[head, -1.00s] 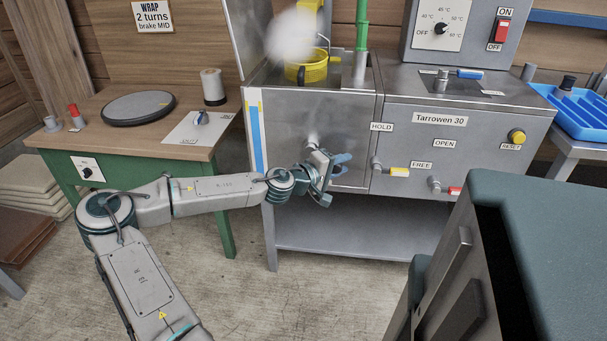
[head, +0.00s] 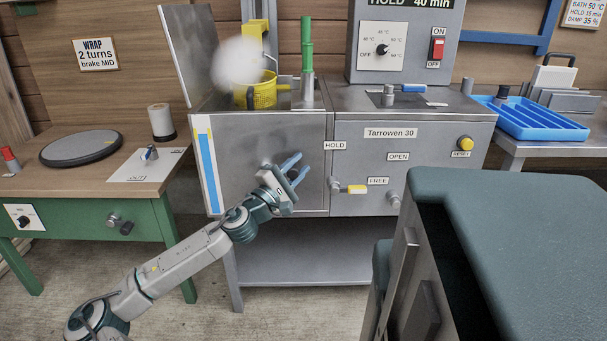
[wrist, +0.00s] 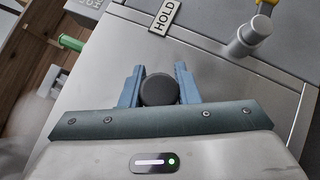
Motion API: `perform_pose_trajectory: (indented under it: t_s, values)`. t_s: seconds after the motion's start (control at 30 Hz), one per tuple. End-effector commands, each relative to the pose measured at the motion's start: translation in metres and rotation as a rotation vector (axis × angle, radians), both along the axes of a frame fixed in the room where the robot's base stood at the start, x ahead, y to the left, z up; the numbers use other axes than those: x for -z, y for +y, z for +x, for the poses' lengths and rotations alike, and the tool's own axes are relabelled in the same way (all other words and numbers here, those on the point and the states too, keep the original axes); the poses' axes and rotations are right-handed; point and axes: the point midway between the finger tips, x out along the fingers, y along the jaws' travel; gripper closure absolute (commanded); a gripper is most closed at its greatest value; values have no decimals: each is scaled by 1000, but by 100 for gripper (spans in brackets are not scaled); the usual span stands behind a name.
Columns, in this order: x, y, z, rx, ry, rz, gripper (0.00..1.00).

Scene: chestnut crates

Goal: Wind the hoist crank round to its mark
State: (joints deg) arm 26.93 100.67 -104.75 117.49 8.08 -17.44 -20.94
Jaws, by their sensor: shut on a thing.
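My gripper (head: 294,167) is at the front steel panel of the bath (head: 300,135), left of the HOLD label. In the wrist view, its blue fingers (wrist: 158,84) stand on either side of a round black knob (wrist: 159,91), shut on it. I take this knob for the crank's handle. In the head view my gripper hides the knob and most of the crank; a small grey piece (head: 265,166) shows just behind the gripper. I cannot make out a mark for the crank. The yellow basket (head: 262,96) of the hoist is at the bath's top opening, partly behind white steam.
A lever with a yellow tip (head: 356,189) sticks out right of my gripper. A dark green-topped block (head: 520,215) fills the lower right. A green table (head: 90,225) stands left and a blue tray (head: 535,120) right.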

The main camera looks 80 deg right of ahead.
Motion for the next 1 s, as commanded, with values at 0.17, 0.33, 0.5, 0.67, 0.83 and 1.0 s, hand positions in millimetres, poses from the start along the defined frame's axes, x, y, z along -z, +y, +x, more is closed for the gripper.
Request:
perform_pose_trajectory:
  t_s: [0.17,0.33,0.5,0.67,0.83,1.0]
  values:
    - [-3,0,3,-4,15,-5,100]
    - [-4,0,3,-5,16,-5,100]
    - [-4,0,3,-5,16,-5,69]
    - [-3,0,4,-7,15,-3,50]
    - [-2,0,5,-8,15,-2,50]
    - [0,7,10,-8,15,-1,50]
